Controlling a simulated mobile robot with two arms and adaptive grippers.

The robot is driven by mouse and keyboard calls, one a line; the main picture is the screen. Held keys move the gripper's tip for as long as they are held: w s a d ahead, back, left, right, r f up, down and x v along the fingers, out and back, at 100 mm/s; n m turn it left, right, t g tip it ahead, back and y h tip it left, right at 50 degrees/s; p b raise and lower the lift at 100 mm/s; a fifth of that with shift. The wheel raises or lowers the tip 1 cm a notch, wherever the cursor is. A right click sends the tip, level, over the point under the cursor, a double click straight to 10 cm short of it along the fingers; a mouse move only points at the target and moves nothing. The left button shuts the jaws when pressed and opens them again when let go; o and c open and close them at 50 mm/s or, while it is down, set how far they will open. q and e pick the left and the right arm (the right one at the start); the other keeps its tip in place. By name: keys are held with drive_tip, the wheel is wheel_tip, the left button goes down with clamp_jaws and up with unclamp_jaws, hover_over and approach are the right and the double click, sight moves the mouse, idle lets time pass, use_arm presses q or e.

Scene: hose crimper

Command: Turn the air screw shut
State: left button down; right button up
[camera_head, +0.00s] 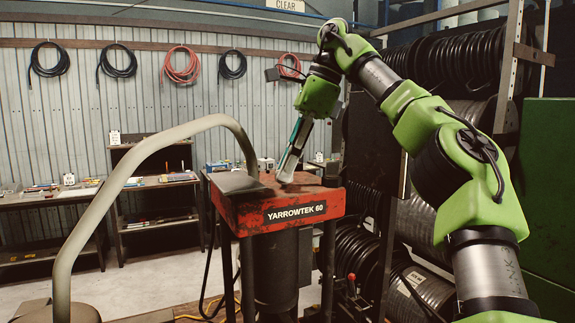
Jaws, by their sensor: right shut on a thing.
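The red crimper (262,214), marked YARROWTEK 60, stands in the middle on dark legs, with a dark cylinder below its worn red top. My right gripper (286,177) points down and slightly left at the top of the crimper. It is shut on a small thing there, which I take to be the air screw. The screw itself is hidden by the fingers, so its position and how far it is turned cannot be seen. My left gripper is not in view.
A thick beige curved tube (130,176) arches from the lower left to the crimper. Hose reels (440,75) and a green cabinet (548,170) crowd the right. Low benches (150,184) stand behind, below coiled hoses (181,66) on the wall. Floor at left is partly clear.

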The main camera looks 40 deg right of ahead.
drive_tip(key=o, duration=1.1)
drive_tip(key=shift+c, duration=0.2)
drive_tip(key=shift+m, duration=0.3)
